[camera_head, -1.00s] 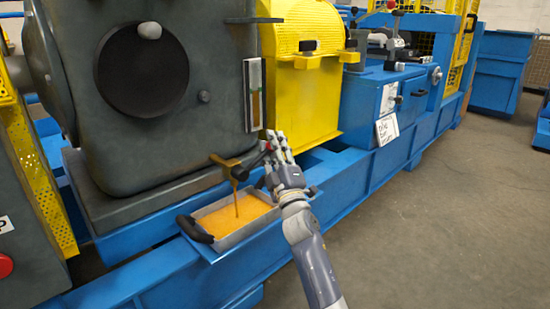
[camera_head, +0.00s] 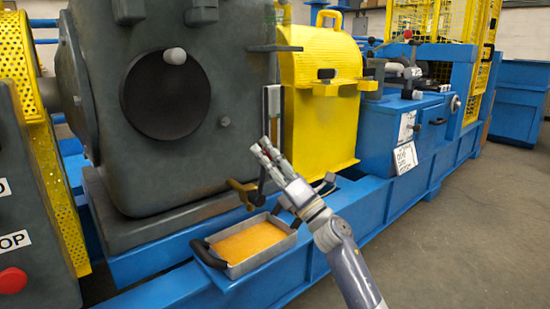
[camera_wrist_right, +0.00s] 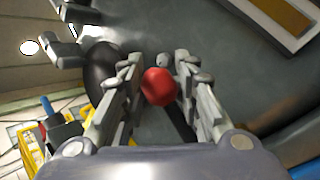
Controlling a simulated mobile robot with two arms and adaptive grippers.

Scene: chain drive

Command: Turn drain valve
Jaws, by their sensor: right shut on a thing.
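The brass drain valve (camera_head: 243,190) sticks out low on the front of the grey gearbox housing (camera_head: 225,165). Its dark lever stands roughly upright beside the spout. My right gripper (camera_head: 268,152) is at the top of the lever. In the right wrist view, my right gripper (camera_wrist_right: 160,85) is shut on the lever's red knob (camera_wrist_right: 158,87), which sits between the two fingers. A metal drip tray (camera_head: 266,261) with orange oil stands below the valve. No oil stream shows from the spout. My left gripper is out of view.
The tray has dark handles and sits on the blue machine frame (camera_head: 350,212). A yellow guard (camera_head: 322,110) stands right of the housing. A sight gauge (camera_head: 272,105) is just above my gripper. The floor (camera_head: 450,250) at right is clear.

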